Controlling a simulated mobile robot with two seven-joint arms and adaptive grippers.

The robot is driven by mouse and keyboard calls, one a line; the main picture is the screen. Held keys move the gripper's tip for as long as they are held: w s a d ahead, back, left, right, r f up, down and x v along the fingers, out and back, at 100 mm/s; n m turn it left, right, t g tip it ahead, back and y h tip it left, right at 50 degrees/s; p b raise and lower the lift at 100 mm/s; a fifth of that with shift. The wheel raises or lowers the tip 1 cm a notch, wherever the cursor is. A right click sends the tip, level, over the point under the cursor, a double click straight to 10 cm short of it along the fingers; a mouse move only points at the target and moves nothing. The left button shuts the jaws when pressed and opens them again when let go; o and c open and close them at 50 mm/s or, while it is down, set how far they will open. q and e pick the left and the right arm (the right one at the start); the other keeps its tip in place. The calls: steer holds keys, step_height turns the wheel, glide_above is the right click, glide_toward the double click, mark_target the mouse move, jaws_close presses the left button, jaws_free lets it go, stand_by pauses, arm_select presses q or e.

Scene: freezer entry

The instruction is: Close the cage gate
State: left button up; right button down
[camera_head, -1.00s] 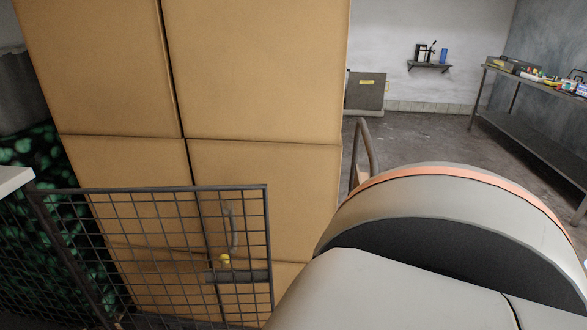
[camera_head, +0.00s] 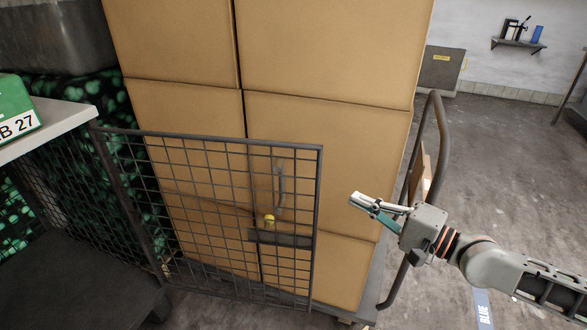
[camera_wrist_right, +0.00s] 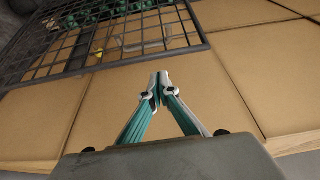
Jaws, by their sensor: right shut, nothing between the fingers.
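The cage gate (camera_head: 205,190) is a dark wire-mesh panel in a metal frame, standing swung out in front of the stacked boxes in the head view. Its hinge side is at the left, by the cage. A curved handle (camera_head: 281,190), a yellow knob (camera_head: 269,220) and a dark latch bar (camera_head: 281,238) sit near its free edge. My right gripper (camera_head: 355,200) is shut and empty, to the right of the gate's free edge and apart from it. In the right wrist view the fingertips (camera_wrist_right: 159,77) meet, with the gate mesh (camera_wrist_right: 105,40) beyond them. My left gripper is not in view.
Tall cardboard boxes (camera_head: 325,120) stand on a cart behind the gate, with a tubular cart handle (camera_head: 443,140) close to my right gripper. A white shelf top (camera_head: 55,128) with a green box (camera_head: 14,108) is at the left. Floor (camera_head: 510,180) is open at the right.

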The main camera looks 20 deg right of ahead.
mark_target(293, 167)
steer(key=p+x, duration=0.1)
steer(key=x, duration=1.9)
